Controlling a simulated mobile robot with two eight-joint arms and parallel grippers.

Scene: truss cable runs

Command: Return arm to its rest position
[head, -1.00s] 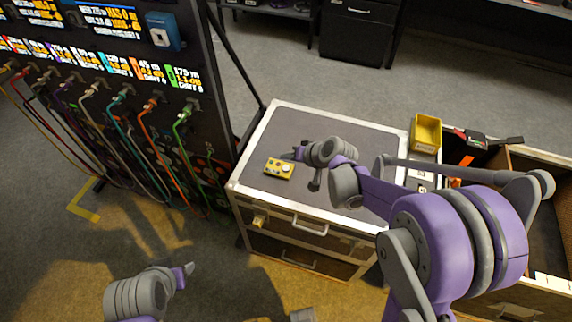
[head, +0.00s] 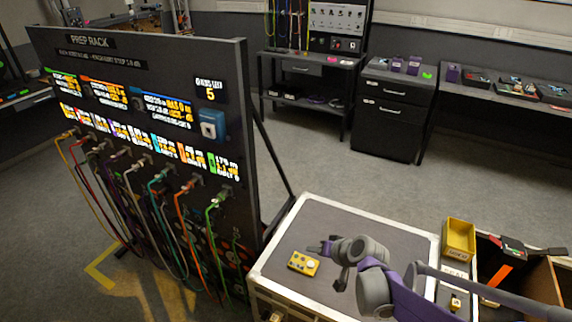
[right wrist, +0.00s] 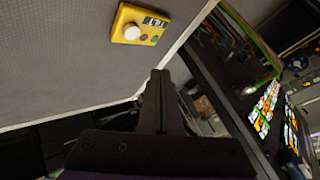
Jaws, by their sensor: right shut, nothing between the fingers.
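My right arm reaches in from the lower right of the head view. Its gripper (head: 322,247) is over the grey top of the case (head: 345,229), just beyond a small yellow box with knobs (head: 303,263). In the right wrist view the gripper's fingers (right wrist: 160,80) are together with nothing between them. The yellow box (right wrist: 141,25) lies apart from them on the grey surface. My left gripper is out of the picture.
The prep rack (head: 140,150), with several coloured cables hanging from it, stands left of the case. A yellow bin (head: 459,239) and an open drawer with tools are at the right. A black cabinet (head: 388,108) and benches stand behind. Floor between is clear.

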